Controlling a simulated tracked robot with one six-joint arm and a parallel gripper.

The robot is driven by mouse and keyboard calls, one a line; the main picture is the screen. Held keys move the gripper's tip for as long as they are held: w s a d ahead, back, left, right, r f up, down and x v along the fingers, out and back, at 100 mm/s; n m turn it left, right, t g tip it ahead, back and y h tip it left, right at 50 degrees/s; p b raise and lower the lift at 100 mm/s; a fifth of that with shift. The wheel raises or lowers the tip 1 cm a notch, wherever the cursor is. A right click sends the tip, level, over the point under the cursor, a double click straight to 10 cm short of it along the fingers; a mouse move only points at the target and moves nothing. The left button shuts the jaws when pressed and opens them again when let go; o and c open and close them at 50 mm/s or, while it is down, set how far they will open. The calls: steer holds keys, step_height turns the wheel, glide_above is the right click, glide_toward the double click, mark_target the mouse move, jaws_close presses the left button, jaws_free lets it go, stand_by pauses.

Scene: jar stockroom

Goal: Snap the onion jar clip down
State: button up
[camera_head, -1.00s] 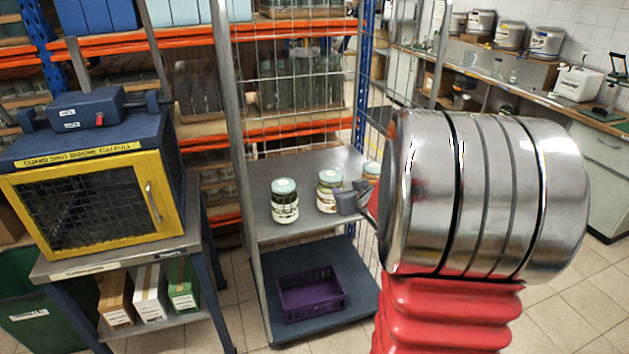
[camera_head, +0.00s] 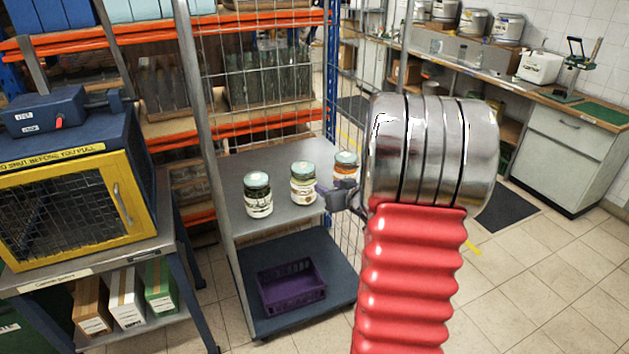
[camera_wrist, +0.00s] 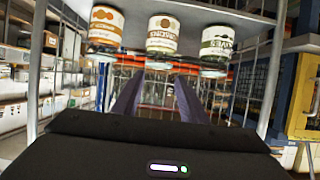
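Three lidded jars stand upright on the grey trolley shelf (camera_head: 275,215). The middle jar, the onion jar (camera_head: 304,183), has a pale lid and a cream label. In the wrist view, which is upside down, the onion jar (camera_wrist: 163,35) is again in the middle, with a brown emblem. Its clip is too small to make out. My gripper (camera_head: 323,192) is just right of the onion jar in the picture, apparently not touching it. In the wrist view my gripper (camera_wrist: 158,78) has its two fingers spread, with nothing between them.
A green-labelled jar (camera_head: 258,195) stands left of the onion jar and an orange-labelled jar (camera_head: 345,165) right. A purple crate (camera_head: 291,285) sits on the lower deck. Wire mesh and posts enclose the trolley. A yellow-framed cabinet (camera_head: 75,205) stands left.

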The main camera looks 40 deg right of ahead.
steer(key=x, duration=1.2)
steer(key=shift+w+f, duration=0.15)
steer(key=shift+w, duration=0.05)
steer(key=shift+c, duration=0.3)
